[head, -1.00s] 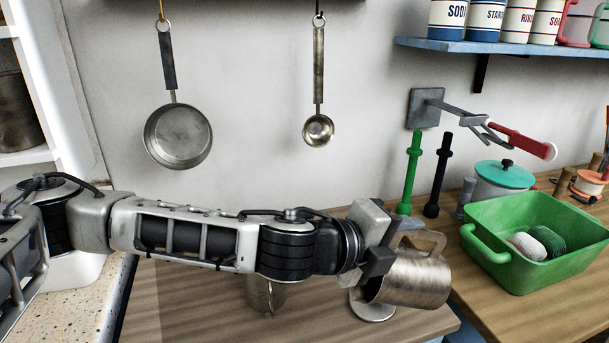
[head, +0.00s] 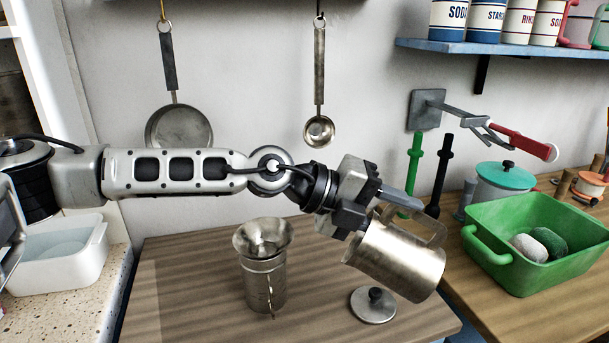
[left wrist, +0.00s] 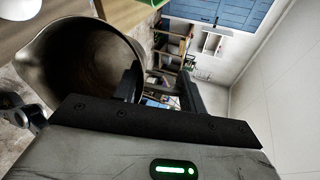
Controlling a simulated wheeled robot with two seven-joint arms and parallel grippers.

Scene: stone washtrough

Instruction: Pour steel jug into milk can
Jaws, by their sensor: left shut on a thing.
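The steel jug (head: 398,262) is held tilted on its side above the table, spout to the lower left and handle up. My left gripper (head: 374,213) is shut on it near the handle. The left wrist view shows the jug's wide mouth and dark inside (left wrist: 88,62) beside my fingers (left wrist: 160,92); I cannot tell what it contains. The milk can (head: 263,285), metal with a flared, funnel-like top (head: 262,236), stands upright on the table left of the jug, apart from it. My right gripper is not in view.
A round metal lid with a black knob (head: 373,306) lies on the wooden table (head: 195,270) below the jug. A green basin (head: 520,270) stands at right. A pan (head: 180,130) and ladle (head: 319,130) hang on the wall. A white tub (head: 65,255) is at left.

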